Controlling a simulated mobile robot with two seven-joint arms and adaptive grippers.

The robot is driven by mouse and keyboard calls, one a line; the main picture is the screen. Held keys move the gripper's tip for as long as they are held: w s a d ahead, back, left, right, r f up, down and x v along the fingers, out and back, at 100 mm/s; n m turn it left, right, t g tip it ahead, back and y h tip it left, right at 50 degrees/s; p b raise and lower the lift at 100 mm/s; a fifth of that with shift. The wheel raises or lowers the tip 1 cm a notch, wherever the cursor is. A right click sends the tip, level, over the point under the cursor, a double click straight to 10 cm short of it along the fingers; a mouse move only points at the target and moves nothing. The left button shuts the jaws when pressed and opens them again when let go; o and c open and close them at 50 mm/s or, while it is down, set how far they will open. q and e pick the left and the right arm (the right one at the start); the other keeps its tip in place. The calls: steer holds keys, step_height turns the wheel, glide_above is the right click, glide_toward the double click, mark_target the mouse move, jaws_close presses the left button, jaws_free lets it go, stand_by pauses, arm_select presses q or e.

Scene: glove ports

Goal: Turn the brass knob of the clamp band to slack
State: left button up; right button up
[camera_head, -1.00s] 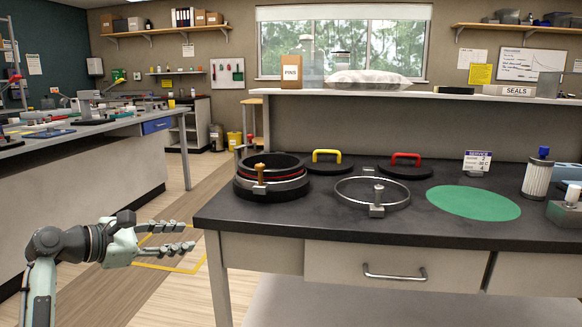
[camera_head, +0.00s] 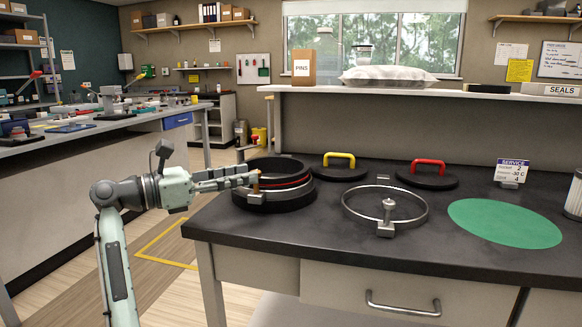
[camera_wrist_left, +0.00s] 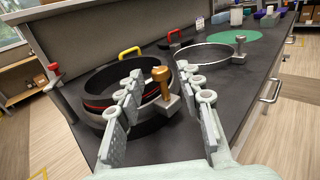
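The brass knob (camera_wrist_left: 161,76) stands upright on the silver clamp block of the band around a black ring port (camera_wrist_left: 98,118). In the head view the brass knob (camera_head: 256,184) is partly hidden by my fingers. The port (camera_head: 285,199) sits at the bench's left end, with a red ring inside its rim. My left gripper (camera_head: 247,178) reaches in from the left at knob height. In the left wrist view my gripper (camera_wrist_left: 158,73) is open, with the knob between its fingertips; I cannot tell whether either finger touches it. My right gripper is not in view.
A loose silver clamp ring (camera_head: 410,224) with a silver knob lies right of the port. Behind are lids with a yellow handle (camera_head: 340,155) and a red handle (camera_head: 428,163). A green mat (camera_head: 505,222) and service card (camera_head: 511,171) are farther right.

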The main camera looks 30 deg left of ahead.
arm_select(q)
steer(key=shift+w+d, duration=0.15)
steer(key=shift+w, duration=0.1)
steer(key=x, duration=0.5)
steer(key=shift+w+d+p, duration=0.25)
steer(key=shift+w+p, duration=0.05)
steer(key=shift+w+d, duration=0.2)
steer(key=shift+w, duration=0.25)
steer(key=shift+d, duration=0.1)
steer(key=c, duration=0.7)
jaws_close()
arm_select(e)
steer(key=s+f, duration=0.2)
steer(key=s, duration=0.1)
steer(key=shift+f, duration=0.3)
